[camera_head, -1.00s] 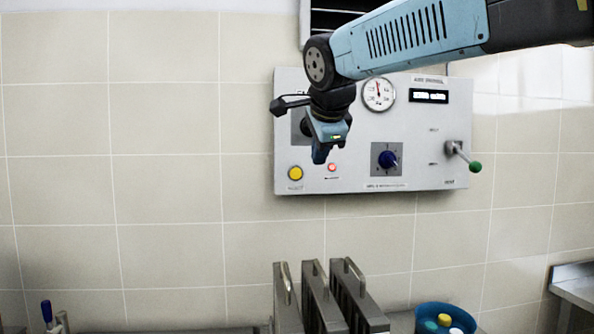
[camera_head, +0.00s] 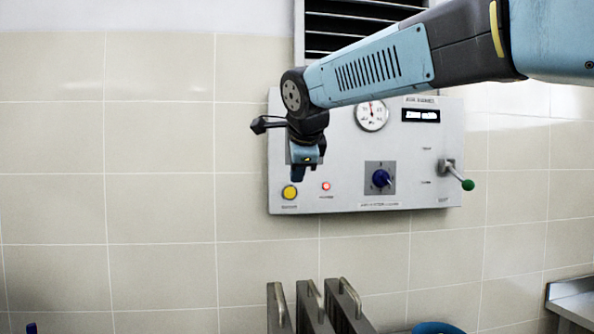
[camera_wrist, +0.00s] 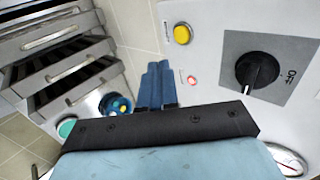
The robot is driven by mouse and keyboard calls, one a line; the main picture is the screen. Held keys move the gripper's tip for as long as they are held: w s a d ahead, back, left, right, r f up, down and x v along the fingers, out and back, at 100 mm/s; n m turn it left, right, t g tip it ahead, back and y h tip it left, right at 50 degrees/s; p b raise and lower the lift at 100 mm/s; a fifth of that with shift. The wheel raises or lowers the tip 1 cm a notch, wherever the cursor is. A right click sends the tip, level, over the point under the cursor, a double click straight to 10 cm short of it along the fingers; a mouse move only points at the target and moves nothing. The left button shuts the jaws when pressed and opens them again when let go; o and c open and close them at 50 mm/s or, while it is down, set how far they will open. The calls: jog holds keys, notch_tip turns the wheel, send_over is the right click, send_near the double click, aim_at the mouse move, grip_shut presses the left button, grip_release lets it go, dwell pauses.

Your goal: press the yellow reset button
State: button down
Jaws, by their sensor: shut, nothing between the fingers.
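The yellow button (camera_head: 289,192) is at the lower left of the light grey control panel (camera_head: 330,203) on the tiled wall. It also shows near the top of the wrist view (camera_wrist: 182,34). My gripper (camera_head: 297,177) is just above the button in the head view, fingers pointing down. In the wrist view my closed blue fingers (camera_wrist: 158,68) point toward the wall, to the left of and below the button, apart from it. The gripper is shut and holds nothing.
A small red light (camera_head: 326,186) is right of the button. Metal racks with handles (camera_head: 312,305) and a blue bin (camera_head: 438,327) stand below.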

aim_at(290, 191)
jog(key=x, duration=0.3)
jog(key=r+x, duration=0.1)
jog(key=x, duration=0.2)
jog(key=w+x, duration=0.1)
jog(key=x, duration=0.2)
jog(key=shift+a+r, duration=0.1)
jog(key=shift+r, duration=0.1)
jog(key=shift+w, duration=0.75)
jog(key=shift+w, duration=0.15)
jog(key=shift+w+a, duration=0.1)
jog(key=shift+w, duration=0.15)
jog(key=shift+w+r, duration=0.15)
jog(key=shift+w, duration=0.2)
jog(key=shift+r, duration=0.1)
